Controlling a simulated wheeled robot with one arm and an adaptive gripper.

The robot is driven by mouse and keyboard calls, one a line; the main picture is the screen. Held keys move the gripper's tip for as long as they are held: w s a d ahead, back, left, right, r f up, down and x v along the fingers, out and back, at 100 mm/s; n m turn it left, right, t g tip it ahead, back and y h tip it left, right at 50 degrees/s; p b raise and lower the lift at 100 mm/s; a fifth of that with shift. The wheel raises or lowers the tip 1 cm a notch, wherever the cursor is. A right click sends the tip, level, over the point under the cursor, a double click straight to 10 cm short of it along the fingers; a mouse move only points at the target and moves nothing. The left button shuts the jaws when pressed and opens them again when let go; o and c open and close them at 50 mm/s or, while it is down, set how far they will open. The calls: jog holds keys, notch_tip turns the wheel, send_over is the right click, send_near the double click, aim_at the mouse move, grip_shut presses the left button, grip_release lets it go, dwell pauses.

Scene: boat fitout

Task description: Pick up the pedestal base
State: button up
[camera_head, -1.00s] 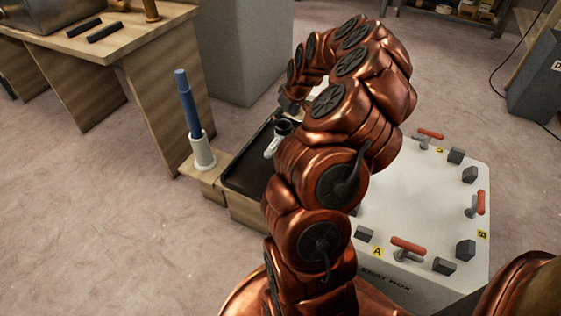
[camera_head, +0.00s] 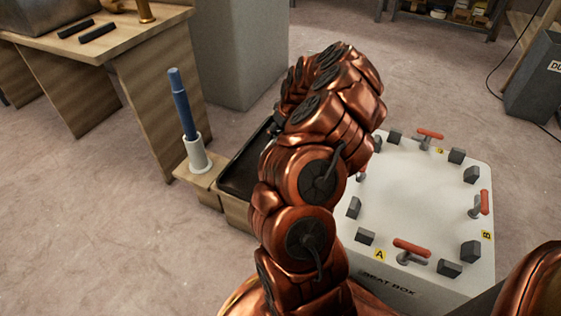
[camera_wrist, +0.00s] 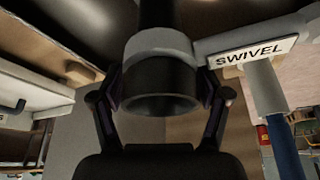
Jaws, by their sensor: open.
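In the wrist view, a dark hollow round part, apparently the pedestal base (camera_wrist: 160,85), has a grey collar and a pale side arm. A white label (camera_wrist: 252,52) reading SWIVEL shows at the right, by the end of that arm. My gripper (camera_wrist: 160,98) is open, one finger on each side of the dark part. The fingers look very near its sides; I cannot tell whether they touch. In the head view my own arm hides the gripper and the part. The black tray (camera_head: 240,176) there is partly covered by the arm.
A blue post (camera_head: 181,108) stands in a white cup (camera_head: 196,155) on a wooden block left of the tray. A white box (camera_head: 415,190) with red-handled clamps and dark blocks stands right of my arm. A wooden bench (camera_head: 110,45) is at back left. Floor is clear at front left.

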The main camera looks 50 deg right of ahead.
grip_shut()
dwell(0.7)
